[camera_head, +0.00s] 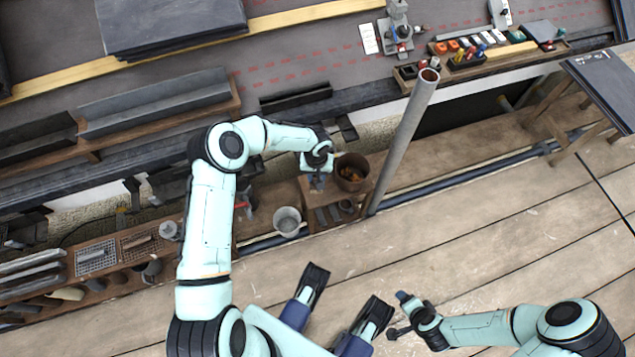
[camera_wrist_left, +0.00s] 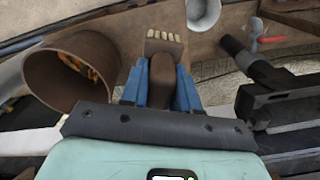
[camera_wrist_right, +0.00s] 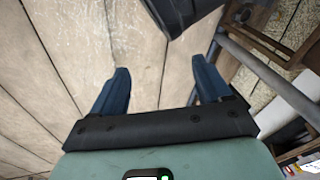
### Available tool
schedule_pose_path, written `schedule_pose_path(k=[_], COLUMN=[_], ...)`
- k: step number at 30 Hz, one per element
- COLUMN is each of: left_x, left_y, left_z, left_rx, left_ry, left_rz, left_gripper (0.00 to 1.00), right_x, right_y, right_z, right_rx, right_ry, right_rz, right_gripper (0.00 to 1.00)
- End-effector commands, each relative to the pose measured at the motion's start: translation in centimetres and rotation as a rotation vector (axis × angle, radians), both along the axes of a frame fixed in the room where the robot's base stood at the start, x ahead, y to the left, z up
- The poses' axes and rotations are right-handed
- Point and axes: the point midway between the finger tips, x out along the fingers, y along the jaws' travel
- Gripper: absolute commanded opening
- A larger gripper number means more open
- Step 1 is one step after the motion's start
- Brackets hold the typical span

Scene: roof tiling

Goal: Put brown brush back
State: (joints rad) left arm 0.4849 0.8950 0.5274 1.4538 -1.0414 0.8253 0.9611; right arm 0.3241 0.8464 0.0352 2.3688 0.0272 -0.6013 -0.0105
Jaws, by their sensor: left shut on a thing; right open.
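In the left wrist view, the brown brush (camera_wrist_left: 163,70) has a dark brown handle and a row of pale bristle tufts at its far end. My left gripper (camera_wrist_left: 160,88) is shut on its handle, with a blue finger on each side. In the head view, my left gripper (camera_head: 317,180) is above the small wooden holder beside the brown pot, and the brush is too small to make out there. My right gripper (camera_wrist_right: 160,85) is open and empty over the plank floor. It also shows in the head view (camera_head: 398,314).
A brown pot (camera_head: 352,172) with orange bits stands right of my left gripper. A grey bucket (camera_head: 288,221) and the wooden holder (camera_head: 325,214) are close by. A slanted grey pole (camera_head: 405,140) rises to the right. The plank floor (camera_head: 500,230) is clear.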

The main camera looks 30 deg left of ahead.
Motion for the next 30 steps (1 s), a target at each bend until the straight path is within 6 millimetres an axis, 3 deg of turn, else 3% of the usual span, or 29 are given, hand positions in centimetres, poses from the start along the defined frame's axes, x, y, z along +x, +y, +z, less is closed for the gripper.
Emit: schedule_pose_path(k=[5, 12, 26, 27, 29, 30], left_x=[0.0, 0.0, 0.0, 0.0, 0.0, 0.0], left_y=[0.0, 0.0, 0.0, 0.0, 0.0, 0.0], left_z=[-1.2, -4.7, -5.1, -5.1, -5.0, -5.0], left_rx=[-0.001, -0.001, 0.0, 0.0, 0.0, 0.0], left_ry=[0.0, 0.0, -0.001, -0.001, -0.001, -0.001], left_rz=[-0.001, 0.001, -0.001, 0.0, 0.0, 0.0], left_gripper=[0.05, 0.05, 0.05, 0.4, 0.55, 0.55], right_x=[-0.5, -2.0, -2.6, -2.6, -2.6, -2.6], right_y=[-0.1, -0.4, -0.5, -0.5, -0.5, -0.5], right_z=[-0.6, -2.3, -2.7, -2.7, -2.6, -2.6], right_rx=[0.0, 0.0, 0.003, 0.003, 0.003, 0.003], right_ry=[0.016, 0.069, 0.089, 0.089, 0.089, 0.089], right_rz=[-0.001, -0.006, -0.006, -0.006, -0.006, -0.006], right_gripper=[0.77, 0.77, 0.77, 0.77, 0.77, 0.77])
